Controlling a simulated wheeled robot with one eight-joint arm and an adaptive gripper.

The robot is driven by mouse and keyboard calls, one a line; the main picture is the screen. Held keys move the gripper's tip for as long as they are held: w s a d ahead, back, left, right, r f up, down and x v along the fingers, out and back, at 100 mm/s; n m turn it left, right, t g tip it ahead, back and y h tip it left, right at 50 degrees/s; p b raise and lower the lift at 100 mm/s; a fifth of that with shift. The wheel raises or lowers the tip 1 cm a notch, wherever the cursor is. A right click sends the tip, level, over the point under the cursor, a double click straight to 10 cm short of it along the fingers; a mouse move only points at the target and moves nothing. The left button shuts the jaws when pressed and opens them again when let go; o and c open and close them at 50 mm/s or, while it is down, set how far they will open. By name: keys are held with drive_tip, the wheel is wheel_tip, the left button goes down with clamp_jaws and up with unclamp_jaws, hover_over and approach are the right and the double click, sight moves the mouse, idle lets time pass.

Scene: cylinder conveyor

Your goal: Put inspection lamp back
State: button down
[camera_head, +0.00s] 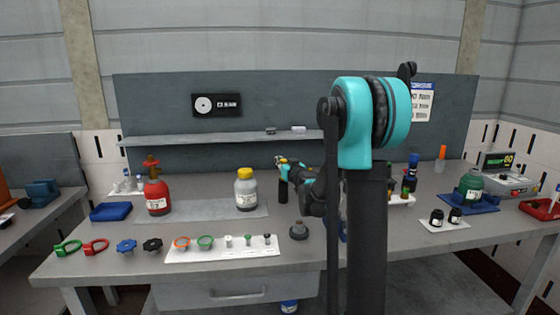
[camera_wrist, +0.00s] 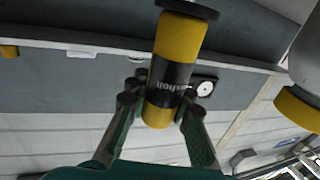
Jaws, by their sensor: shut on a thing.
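The inspection lamp appears to be the yellow cylinder with a black lettered band (camera_wrist: 178,46) in the wrist view. A dark wide piece is at its top edge there. My gripper (camera_wrist: 160,100) has its fingers on both sides of the cylinder and is shut on it. In the head view my gripper (camera_head: 284,163) is at the back middle of the bench, below the shelf, with a small yellow part at its tip. Most of the lamp is hidden or too small there, and I cannot tell whether it touches the bench.
A white bottle with a yellow cap (camera_head: 246,189) stands left of my gripper; its cap (camera_wrist: 297,108) also shows close by in the wrist view. A red bottle (camera_head: 157,197) stands farther left. The shelf (camera_head: 220,139) runs behind. A dark round-based piece (camera_head: 299,230) stands in front.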

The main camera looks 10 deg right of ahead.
drive_tip(key=shift+f, duration=0.4)
drive_tip(key=c, duration=1.3)
unclamp_jaws()
drive_tip(key=shift+r, duration=0.15)
drive_tip(key=shift+r, duration=2.9)
